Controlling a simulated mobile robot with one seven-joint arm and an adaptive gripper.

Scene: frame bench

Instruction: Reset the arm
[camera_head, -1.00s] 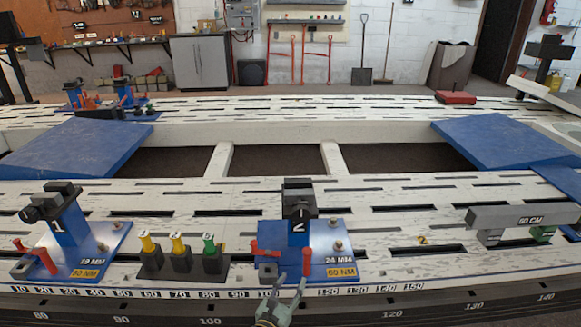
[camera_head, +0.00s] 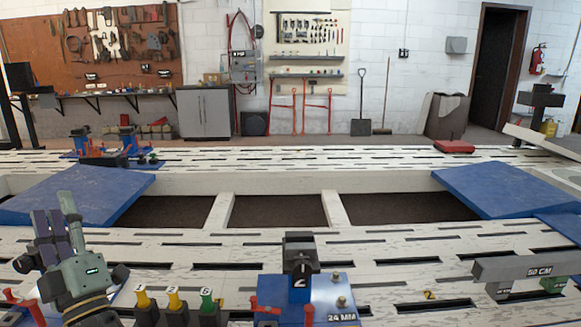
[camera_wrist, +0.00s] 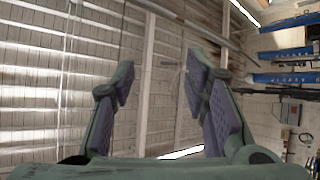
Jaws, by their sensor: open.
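My gripper (camera_head: 55,213) is at the lower left of the head view, raised in front of the bench and pointing up. It is dark green with purple finger pads. In the wrist view my gripper (camera_wrist: 158,76) has its two fingers well apart, with nothing between them. The wrist view looks past the fingers at a pale wall, beams and a bright strip. In the head view my gripper hides most of the blue stand marked 1 at the left.
Blue stand 2 (camera_head: 323,293) is at the front middle. Yellow and green-topped pegs (camera_head: 174,302) stand left of it, close to my gripper. A grey 50 CM bar (camera_head: 527,267) is at the right. Blue plates (camera_head: 75,192) (camera_head: 500,190) span the frame rails.

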